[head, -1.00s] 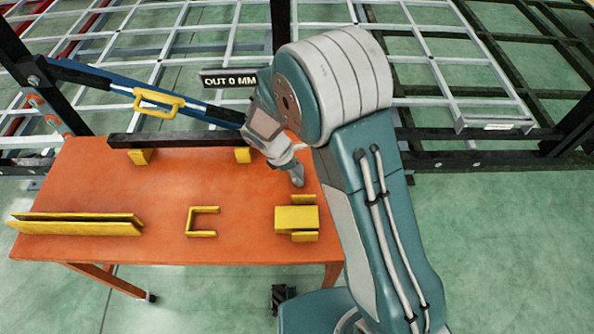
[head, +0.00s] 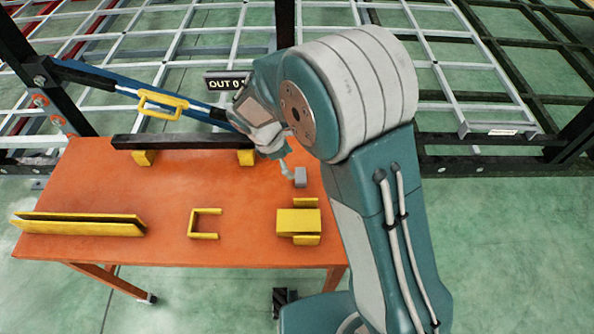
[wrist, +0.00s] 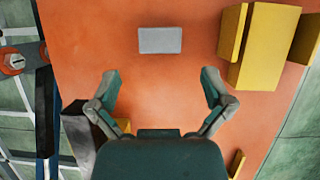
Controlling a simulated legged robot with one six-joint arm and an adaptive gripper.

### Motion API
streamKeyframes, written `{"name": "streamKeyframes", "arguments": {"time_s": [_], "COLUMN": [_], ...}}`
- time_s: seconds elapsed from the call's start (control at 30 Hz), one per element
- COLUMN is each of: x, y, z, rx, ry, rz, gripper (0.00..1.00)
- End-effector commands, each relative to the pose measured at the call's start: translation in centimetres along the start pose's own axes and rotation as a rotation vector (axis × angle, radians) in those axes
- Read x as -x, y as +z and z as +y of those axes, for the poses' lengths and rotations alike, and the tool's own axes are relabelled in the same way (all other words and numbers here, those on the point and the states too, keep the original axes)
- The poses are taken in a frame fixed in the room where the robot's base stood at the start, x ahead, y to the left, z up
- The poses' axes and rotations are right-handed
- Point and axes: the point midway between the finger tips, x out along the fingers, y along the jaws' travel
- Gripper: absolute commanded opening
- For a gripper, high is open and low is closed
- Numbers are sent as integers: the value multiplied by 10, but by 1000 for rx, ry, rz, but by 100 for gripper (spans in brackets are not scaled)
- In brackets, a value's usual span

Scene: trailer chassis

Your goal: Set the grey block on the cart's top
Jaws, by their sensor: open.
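The grey block (head: 300,177) rests on the orange top of the cart (head: 165,195), near its right side and behind the yellow bracket piece. The wrist view shows the block (wrist: 160,40) lying flat on the orange surface, with clear orange around it. My gripper (wrist: 160,76) is open and empty, its two fingers spread wide. The block lies beyond the fingertips, apart from them. In the head view my gripper (head: 287,172) is just left of the block, partly hidden by my arm.
Yellow fixtures stand on the cart: a long channel (head: 80,225), a U-shaped bracket (head: 204,223) and a blocky bracket (head: 299,221). A dark bar (head: 180,142) on yellow supports runs along the back edge. A blue strut (head: 190,108) with a yellow handle slants behind it.

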Motion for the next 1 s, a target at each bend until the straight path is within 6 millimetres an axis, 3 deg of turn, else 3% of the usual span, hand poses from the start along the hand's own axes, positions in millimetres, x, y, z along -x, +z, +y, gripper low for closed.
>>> {"name": "streamKeyframes", "arguments": {"time_s": [0.1, 0.23, 0.63, 0.77, 1.0], "x": [26, 44, 58, 76, 110], "y": [0, 0, 7, 39, 112], "z": [1, 0, -1, -10, -45], "rx": [0, 0, -30, -173, -558], "ry": [4, 2, 2, 15, 33], "rz": [2, 1, 12, 70, 221], "gripper": [100, 100, 100, 100, 100]}}
